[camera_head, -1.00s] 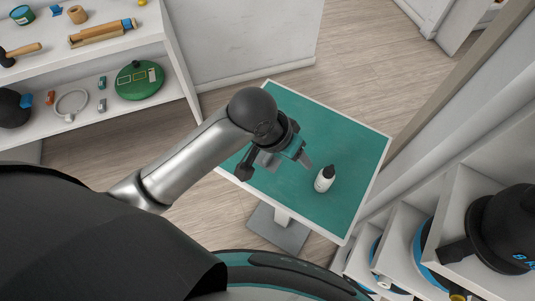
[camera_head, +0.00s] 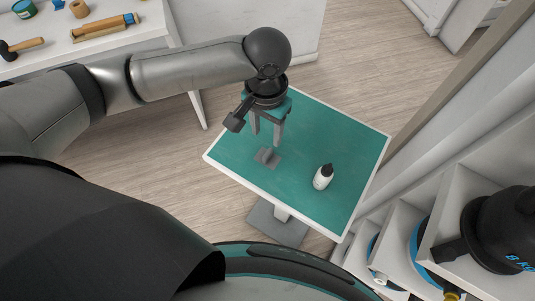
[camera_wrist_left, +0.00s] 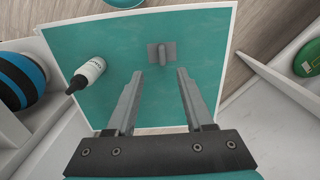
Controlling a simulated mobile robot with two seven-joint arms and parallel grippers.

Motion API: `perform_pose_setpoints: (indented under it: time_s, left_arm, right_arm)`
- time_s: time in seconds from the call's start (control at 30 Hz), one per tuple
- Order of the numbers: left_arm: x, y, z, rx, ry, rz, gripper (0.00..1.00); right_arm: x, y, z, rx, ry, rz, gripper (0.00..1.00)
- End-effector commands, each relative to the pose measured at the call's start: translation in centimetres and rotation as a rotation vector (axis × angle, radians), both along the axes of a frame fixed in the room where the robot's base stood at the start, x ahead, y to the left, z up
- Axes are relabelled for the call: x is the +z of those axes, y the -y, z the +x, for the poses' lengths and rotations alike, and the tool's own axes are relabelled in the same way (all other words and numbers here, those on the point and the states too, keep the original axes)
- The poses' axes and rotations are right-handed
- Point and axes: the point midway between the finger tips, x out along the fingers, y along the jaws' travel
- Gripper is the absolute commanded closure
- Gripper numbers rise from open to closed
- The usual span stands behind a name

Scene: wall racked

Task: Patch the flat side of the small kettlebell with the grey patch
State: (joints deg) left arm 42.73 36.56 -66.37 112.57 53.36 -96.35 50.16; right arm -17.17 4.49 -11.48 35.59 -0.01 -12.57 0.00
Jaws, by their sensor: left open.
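The grey patch (camera_head: 267,157), a small flat plate with a raised grip, lies on the green top of a small table. It also shows in the wrist view (camera_wrist_left: 161,53), beyond the fingertips. My left gripper (camera_head: 266,138) points down over the table near the patch, its two fingers apart and empty. In the wrist view the open fingers (camera_wrist_left: 160,73) stop short of the patch, with the patch roughly centred between them. I cannot clearly make out the small kettlebell in any view. My right gripper is not in view.
White cubbies at the right hold a large black object (camera_head: 505,235). A white shelf (camera_head: 130,40) with tools stands at the upper left. The table is otherwise clear.

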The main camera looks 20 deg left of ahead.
Motion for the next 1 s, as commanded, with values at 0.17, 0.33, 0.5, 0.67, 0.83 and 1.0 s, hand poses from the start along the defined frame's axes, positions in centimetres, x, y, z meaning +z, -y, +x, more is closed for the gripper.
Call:
perform_pose_setpoints:
  time_s: [0.17,0.33,0.5,0.67,0.83,1.0]
  left_arm:
    - [-3.9,0.0,0.0,0.0,-0.002,0.002,0.47]
    - [-5.8,0.1,0.0,-0.002,0.001,-0.001,0.47]
    - [-6.7,0.0,0.1,-0.001,0.002,-0.001,0.47]
    - [-8.9,-0.3,0.5,-0.001,0.001,0.0,0.47]
    - [-10.9,-0.2,0.5,-0.002,0.001,-0.002,0.47]
    - [-11.3,-0.2,0.5,-0.002,0.002,-0.003,0.47]
  right_arm:
    - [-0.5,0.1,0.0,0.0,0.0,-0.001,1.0]
    - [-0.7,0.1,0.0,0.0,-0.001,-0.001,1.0]
    - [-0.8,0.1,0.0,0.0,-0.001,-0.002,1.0]
    - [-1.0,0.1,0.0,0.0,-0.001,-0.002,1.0]
    - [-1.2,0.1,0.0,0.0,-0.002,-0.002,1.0]
    - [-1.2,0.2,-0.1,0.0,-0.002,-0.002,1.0]
